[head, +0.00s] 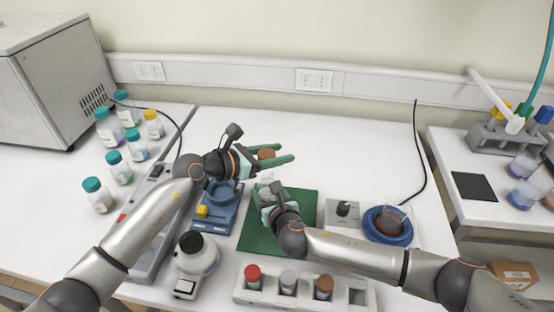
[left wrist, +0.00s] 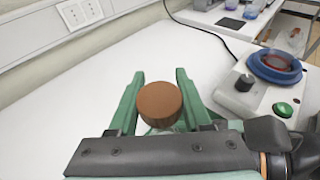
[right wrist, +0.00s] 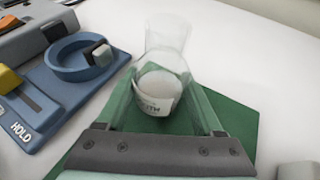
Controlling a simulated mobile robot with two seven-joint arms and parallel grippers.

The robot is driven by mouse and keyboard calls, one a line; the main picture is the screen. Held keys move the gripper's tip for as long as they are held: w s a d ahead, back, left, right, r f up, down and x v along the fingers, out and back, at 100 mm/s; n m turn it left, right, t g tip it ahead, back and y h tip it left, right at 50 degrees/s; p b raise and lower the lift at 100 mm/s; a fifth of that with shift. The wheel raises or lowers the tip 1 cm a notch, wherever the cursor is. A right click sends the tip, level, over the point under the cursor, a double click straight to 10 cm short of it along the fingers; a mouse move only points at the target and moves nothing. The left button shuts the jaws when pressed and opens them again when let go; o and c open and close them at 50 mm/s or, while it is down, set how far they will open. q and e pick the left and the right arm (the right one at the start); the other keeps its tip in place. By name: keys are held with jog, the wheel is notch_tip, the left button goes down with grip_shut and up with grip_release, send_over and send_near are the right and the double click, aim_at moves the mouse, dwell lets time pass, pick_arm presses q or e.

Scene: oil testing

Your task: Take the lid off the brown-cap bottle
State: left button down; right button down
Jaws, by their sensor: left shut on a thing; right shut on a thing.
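My left gripper (head: 282,153) is shut on a brown cap (head: 266,154), held above the table. In the left wrist view the cap (left wrist: 160,102) sits between the green fingers. My right gripper (head: 266,189) is lower, over the green mat (head: 306,207), shut on a clear bottle. In the right wrist view this bottle (right wrist: 157,88) has whitish contents and a partly readable label. No cap shows on it, and the brown cap appears apart from it. How the fingers touch the bottle is hard to see.
A rack (head: 243,294) in front holds bottles with red, grey and brown caps. A blue device (head: 215,217) stands left of the mat; a device with a blue ring (head: 388,225) stands right. Several teal-capped bottles (head: 97,195) stand at left. The table behind my grippers is clear.

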grip_release()
dwell(0.3)
jog(key=v, duration=1.1)
jog(key=shift+s+d+r, duration=0.1)
jog(key=shift+s+r, duration=0.1)
jog(key=shift+s, duration=0.2)
